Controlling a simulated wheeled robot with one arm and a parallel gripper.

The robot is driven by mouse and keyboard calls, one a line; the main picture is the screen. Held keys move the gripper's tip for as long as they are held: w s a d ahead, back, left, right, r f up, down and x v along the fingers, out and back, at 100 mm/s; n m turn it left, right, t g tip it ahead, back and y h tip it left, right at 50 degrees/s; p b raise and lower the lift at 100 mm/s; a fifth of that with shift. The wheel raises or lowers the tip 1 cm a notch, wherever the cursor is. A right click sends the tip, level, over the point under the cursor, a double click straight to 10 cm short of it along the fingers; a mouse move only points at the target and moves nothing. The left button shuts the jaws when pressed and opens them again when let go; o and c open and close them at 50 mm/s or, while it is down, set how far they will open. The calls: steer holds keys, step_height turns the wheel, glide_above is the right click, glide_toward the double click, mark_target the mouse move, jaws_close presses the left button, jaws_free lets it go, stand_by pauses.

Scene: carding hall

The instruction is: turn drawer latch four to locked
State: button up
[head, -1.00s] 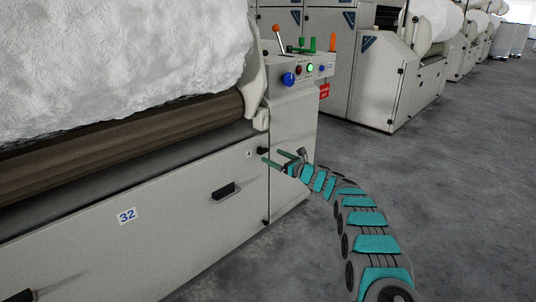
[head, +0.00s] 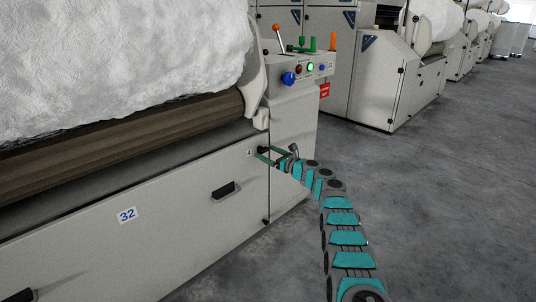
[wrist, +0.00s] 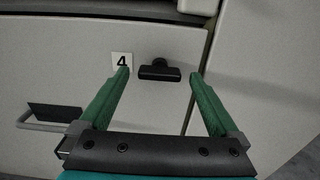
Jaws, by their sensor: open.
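Drawer latch four is a small black T-shaped knob (wrist: 160,71) on the pale machine front, just right of a white label marked 4 (wrist: 122,60) in the wrist view. Its bar lies about level there. My gripper (wrist: 158,74) is open, its two green fingers apart on either side of the latch, with nothing held. Whether the fingers touch the front cannot be told. In the head view my gripper (head: 268,156) is at the latch near the right end of the drawer front, and it partly hides the latch.
A drawer handle (head: 226,191) and a label marked 32 (head: 127,215) are on the panel left of the latch. A control panel (head: 308,68) with knobs and a red tag (head: 324,90) are above. The grey floor (head: 430,190) to the right is clear.

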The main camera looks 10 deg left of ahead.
steer(key=shift+c, duration=0.4)
steer(key=shift+r, duration=0.1)
steer(key=c, duration=1.3)
steer(key=shift+n+b, duration=0.3)
steer(key=shift+b, duration=0.15)
steer(key=n+b, duration=0.4)
steer(key=n, duration=0.8)
steer(key=shift+n, duration=0.4)
steer(key=shift+a+n, duration=0.1)
steer(key=shift+n, duration=2.2)
